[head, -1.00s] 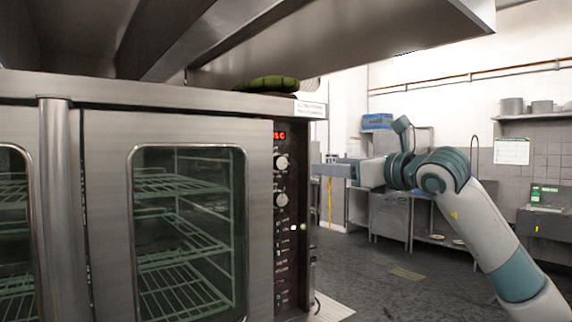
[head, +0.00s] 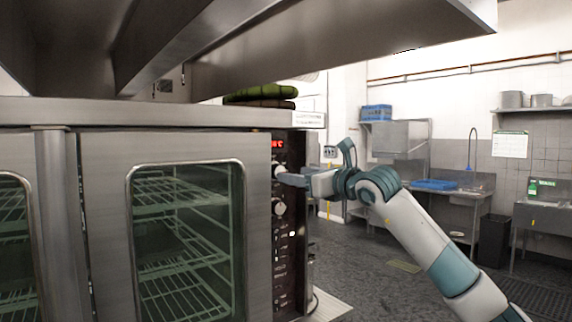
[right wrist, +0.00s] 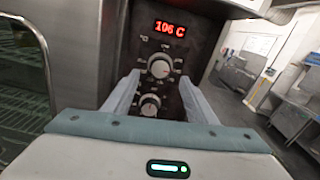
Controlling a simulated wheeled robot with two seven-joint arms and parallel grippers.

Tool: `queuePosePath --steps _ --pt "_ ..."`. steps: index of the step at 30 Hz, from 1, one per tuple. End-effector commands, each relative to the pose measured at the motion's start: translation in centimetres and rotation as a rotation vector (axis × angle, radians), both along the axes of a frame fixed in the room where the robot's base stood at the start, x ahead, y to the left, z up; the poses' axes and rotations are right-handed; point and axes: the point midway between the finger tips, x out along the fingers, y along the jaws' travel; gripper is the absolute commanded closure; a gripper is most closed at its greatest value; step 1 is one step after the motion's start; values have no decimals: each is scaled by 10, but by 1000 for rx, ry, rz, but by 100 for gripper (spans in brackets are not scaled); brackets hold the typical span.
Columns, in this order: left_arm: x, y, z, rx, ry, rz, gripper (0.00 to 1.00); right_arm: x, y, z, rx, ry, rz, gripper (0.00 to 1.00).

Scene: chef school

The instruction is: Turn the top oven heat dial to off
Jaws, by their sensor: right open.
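The oven (head: 100,150) has a dark control panel (head: 291,240) on its right side. The top heat dial (right wrist: 160,66) is a silver knob just under the red display (right wrist: 170,29), which reads 106 C. In the head view this dial (head: 279,161) is partly hidden by my right gripper (head: 284,178). A second, lower dial (right wrist: 150,105) shows below it. In the right wrist view my right gripper (right wrist: 159,78) is open, its fingers to the left and right of the dials, tips near the top dial. Contact cannot be told. My left gripper is out of view.
Steel oven doors (head: 255,250) with glass stand left of the panel. A metal hood (head: 350,50) overhangs above. A folded green cloth-like item (head: 260,94) lies on the oven top. The floor (head: 360,270) to the right is open, with a sink counter (head: 460,195) further back.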

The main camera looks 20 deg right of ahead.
Motion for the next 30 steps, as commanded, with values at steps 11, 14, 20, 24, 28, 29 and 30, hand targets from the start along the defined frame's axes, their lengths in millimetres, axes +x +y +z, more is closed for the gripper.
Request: queuePosePath --steps 11,14,20,24,28,29,30 --pt "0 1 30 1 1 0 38 46 16 2 -1 2 -1 48" --pt "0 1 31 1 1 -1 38 49 18 1 0 1 -1 48" --pt "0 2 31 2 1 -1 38 51 18 0 -1 0 -1 48" --pt "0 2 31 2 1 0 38 51 18 0 0 0 -1 53" --pt "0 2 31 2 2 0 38 50 18 0 0 0 -1 84" --pt "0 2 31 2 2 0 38 50 18 0 0 0 -1 90" --pt "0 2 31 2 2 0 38 50 18 0 0 0 -1 90"
